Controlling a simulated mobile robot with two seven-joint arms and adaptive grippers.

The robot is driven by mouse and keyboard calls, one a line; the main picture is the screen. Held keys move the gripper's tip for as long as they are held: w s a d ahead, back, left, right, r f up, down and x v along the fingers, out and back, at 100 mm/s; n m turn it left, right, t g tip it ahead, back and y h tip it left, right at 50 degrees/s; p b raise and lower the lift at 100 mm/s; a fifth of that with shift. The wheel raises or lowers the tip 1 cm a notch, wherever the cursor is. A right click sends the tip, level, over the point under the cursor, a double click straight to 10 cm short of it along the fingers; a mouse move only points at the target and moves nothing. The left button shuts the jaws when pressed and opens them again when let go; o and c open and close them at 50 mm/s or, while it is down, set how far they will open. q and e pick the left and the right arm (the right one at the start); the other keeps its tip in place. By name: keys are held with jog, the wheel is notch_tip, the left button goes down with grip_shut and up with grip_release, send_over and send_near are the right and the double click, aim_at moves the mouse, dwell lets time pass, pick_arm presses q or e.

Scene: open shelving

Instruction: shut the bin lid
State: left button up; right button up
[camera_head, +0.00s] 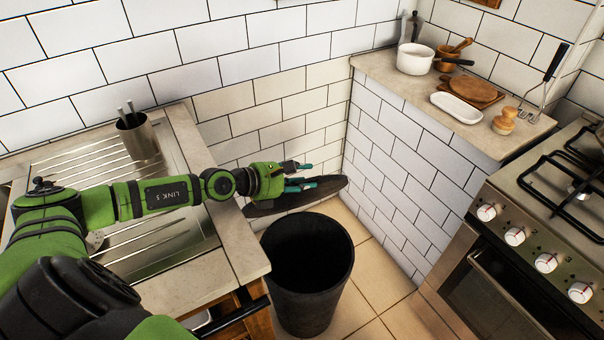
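The black round bin (309,285) stands on the tiled floor between the sink counter and the tiled half wall. Its mouth is uncovered and its inside looks dark and empty. Its dark lid (290,203) shows as a thin, flattened oval behind and above the far rim, raised and tilted. My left gripper (308,177) reaches in from the left over the lid, its teal-padded fingers apart with nothing seen between them. It hides part of the lid's upper edge; I cannot tell whether it touches the lid. My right gripper is not in view.
The sink counter (228,222) with a metal utensil cup (138,137) lies left. The tiled half wall (405,165) at right carries a white pot (415,60), boards and a white dish (456,107). A stove (545,210) stands front right. Floor (375,275) is free right of the bin.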

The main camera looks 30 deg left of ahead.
pick_arm(q)
jog(key=shift+w+r, duration=0.15)
jog(key=shift+r, duration=0.9)
notch_tip(320, 180, up, 8)
